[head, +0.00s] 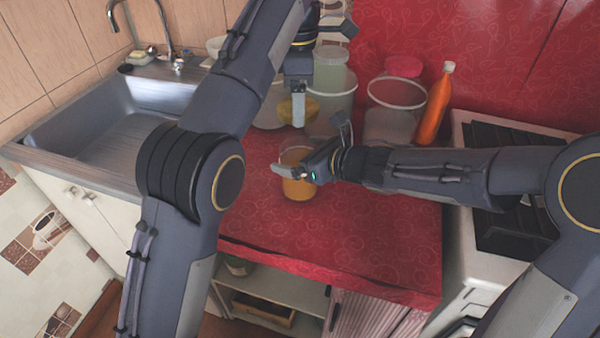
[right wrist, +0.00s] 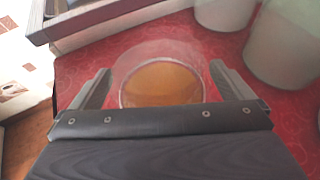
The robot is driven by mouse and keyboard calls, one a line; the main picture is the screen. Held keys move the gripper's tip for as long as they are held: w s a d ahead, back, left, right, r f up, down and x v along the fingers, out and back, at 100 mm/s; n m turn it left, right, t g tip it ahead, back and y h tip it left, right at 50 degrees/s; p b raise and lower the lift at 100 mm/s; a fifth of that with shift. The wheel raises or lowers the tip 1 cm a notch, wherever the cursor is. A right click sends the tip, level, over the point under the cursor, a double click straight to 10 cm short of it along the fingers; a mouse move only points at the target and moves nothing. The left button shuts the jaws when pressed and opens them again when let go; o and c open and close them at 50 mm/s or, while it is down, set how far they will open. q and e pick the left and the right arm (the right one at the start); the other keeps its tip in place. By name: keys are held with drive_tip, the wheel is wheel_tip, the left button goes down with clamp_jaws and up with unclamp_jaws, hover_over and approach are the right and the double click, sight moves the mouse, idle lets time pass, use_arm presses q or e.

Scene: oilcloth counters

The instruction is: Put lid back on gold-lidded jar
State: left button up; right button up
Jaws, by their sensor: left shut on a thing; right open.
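The glass jar (head: 298,188) with amber contents stands on the red counter, with no lid on it. In the right wrist view the jar (right wrist: 160,84) shows its open round mouth. My right gripper (head: 292,172) is open at the jar, its fingers on either side of it in the right wrist view (right wrist: 163,88); I cannot tell whether they touch the glass. My left gripper (head: 298,112) is shut on the gold lid (head: 286,108), above and behind the jar. The gripper covers part of the lid.
Large clear canisters (head: 394,112) and an orange bottle (head: 436,105) stand at the back. A steel sink (head: 120,130) is at the left, a stove (head: 510,215) at the right. The red counter (head: 340,235) in front of the jar is clear.

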sight(300, 132)
drive_tip(key=shift+w+a, duration=0.1)
drive_tip(key=shift+w, duration=0.05)
drive_tip(key=c, duration=1.4)
use_arm(q)
drive_tip(key=shift+d+f, duration=0.2)
drive_tip(key=shift+f, duration=2.2)
use_arm(e)
drive_tip(key=shift+o, duration=0.2)
use_arm(q)
drive_tip(key=shift+f, duration=0.15)
drive_tip(key=shift+f, duration=0.75)
drive_tip(key=shift+f, duration=0.6)
